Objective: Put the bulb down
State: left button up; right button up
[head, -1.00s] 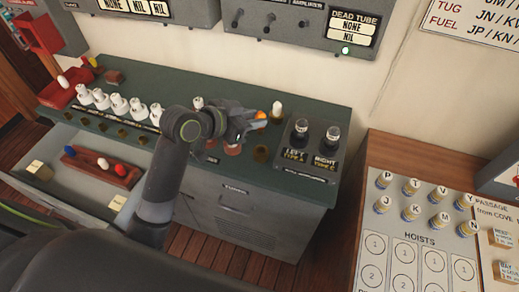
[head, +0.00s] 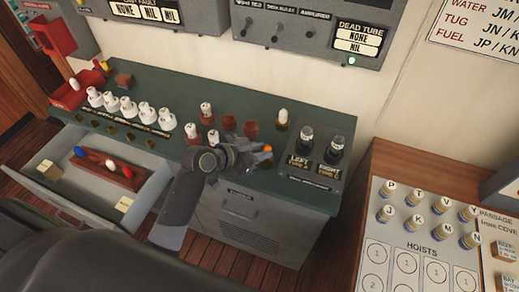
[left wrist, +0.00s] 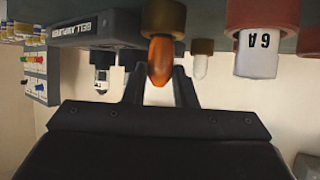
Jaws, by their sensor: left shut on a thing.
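The orange bulb (head: 267,149) is between the fingers of my left gripper (head: 260,154), over the front part of the green bench top. In the left wrist view, which is upside down, the orange bulb (left wrist: 160,60) stands upright between the fingers (left wrist: 160,88), its lower end at a brass cup (left wrist: 163,18). I cannot tell whether it is fully seated. My left gripper is shut on it. A white bulb (head: 283,116) stands in another brass cup (head: 281,127) just behind. My right gripper is not in view.
Red cups (head: 229,124), some with white fuses (head: 206,110), stand left of the gripper. A dark panel (head: 317,168) with two glass tubes is close on the right. An open drawer (head: 153,187) holds a red rack (head: 123,178). White-capped pieces (head: 130,106) line the bench's left.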

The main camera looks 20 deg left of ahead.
pick_arm(q)
jog(key=shift+f, duration=0.2)
jog(key=o, duration=1)
jog(key=shift+c, duration=0.2)
jog(key=shift+r, duration=0.15)
jog(key=shift+r, duration=0.2)
jog(key=b+v, duration=0.1)
jog(key=v, duration=1.1)
jog(key=shift+f+b, duration=0.15)
jog(key=shift+b, duration=0.25)
